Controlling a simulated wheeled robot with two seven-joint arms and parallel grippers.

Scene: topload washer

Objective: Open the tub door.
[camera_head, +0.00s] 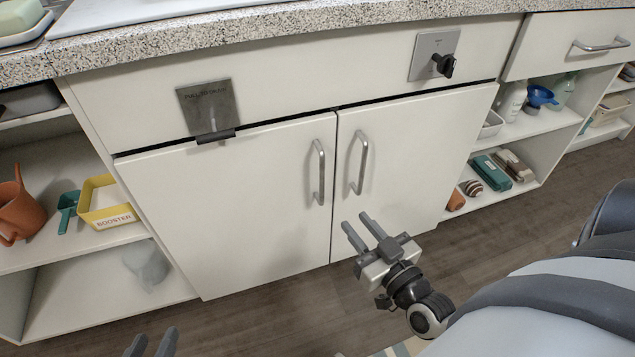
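No washer tub or lid labelled as such shows. A white cabinet front has a left door (235,215) and a right door (415,155), both shut, with upright metal bar handles, the left handle (318,172) and the right handle (358,163), near their meeting edges. My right gripper (358,223) is open and empty, in front of the right door's lower part and below the handles; I cannot tell whether it touches. My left gripper (154,337) shows only two separated fingertips at the bottom edge, with nothing between them; the rest is out of frame.
A metal plate with a lever (208,108) and a plate with a black knob (443,64) sit above the doors. A speckled countertop (250,32) runs along the top. Open shelves hold an orange can (20,210), a yellow box (106,203) and bottles. Wooden floor (280,310) is clear.

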